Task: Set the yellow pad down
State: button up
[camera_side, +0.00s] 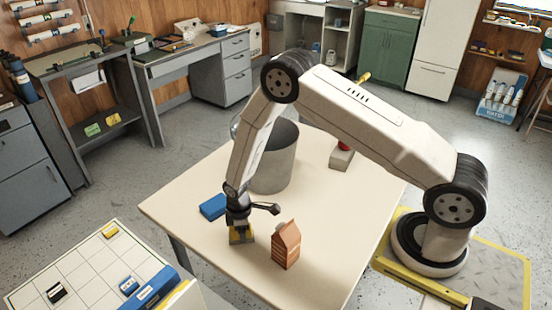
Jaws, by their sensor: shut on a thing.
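The yellow pad (241,238) is at the lower end of my gripper (240,226), near the front left part of the cream table (335,213). My gripper points down and is shut on the pad.
A blue block (213,207) lies just left of my gripper. A brown house-shaped carton (286,246) stands to its right. A grey cylinder bin (272,168) stands behind. A grey block with a red top (341,158) is farther back. The table's right side is clear.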

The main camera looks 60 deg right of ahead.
jog(key=shift+f, duration=0.1)
jog(key=o, duration=1.3)
jog(key=shift+c, duration=0.2)
notch_tip(320, 180, up, 11)
jog(key=shift+f, duration=0.1)
jog(key=shift+r, duration=0.7)
jog(key=shift+r, duration=0.1)
